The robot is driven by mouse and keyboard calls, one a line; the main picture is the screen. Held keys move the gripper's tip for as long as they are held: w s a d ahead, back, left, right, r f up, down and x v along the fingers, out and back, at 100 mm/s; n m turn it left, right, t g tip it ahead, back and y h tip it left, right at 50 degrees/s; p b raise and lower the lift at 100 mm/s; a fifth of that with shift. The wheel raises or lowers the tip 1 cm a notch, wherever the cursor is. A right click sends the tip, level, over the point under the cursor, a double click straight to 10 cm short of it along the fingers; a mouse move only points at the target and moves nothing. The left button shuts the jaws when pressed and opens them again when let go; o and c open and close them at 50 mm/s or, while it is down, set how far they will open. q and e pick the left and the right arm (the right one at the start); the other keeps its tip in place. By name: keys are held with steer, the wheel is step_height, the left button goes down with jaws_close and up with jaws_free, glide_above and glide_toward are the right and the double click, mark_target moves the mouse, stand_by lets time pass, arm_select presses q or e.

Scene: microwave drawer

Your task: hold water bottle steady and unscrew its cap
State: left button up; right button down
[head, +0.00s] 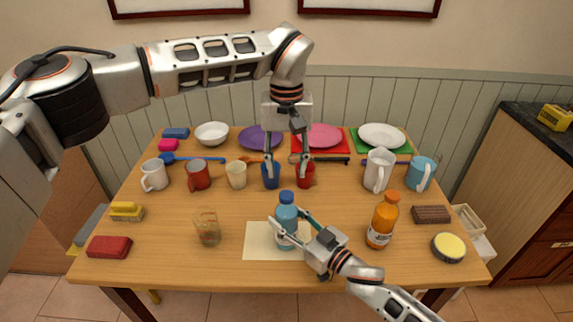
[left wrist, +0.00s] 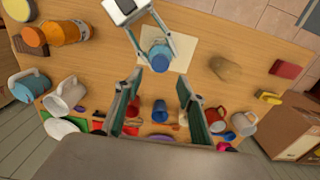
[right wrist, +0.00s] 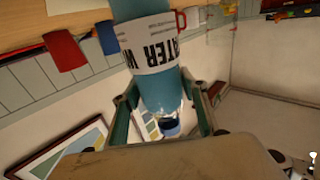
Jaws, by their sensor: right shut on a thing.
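The blue water bottle (head: 287,221) stands upright on a cream mat (head: 262,250) at the front middle of the table. Its blue cap (head: 287,197) is on top; the left wrist view shows the cap (left wrist: 161,54) from above. My right gripper (head: 290,226) is shut on the bottle's body from the front right. In the right wrist view the bottle, with its white "WATER" label (right wrist: 150,47), stands between the fingers. My left gripper (head: 287,166) is open and empty, pointing down above the table behind the bottle, apart from the cap.
An orange bottle (head: 382,222) stands right of the water bottle, and a clear glass (head: 207,228) stands left. Behind are a blue cup (head: 270,178), a red cup (head: 306,176), several mugs and plates. A red sponge (head: 109,247) lies at front left. Bare table separates the glass and mat.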

mark_target(287, 195)
arm_select(q)
steer(key=shift+f, duration=4)
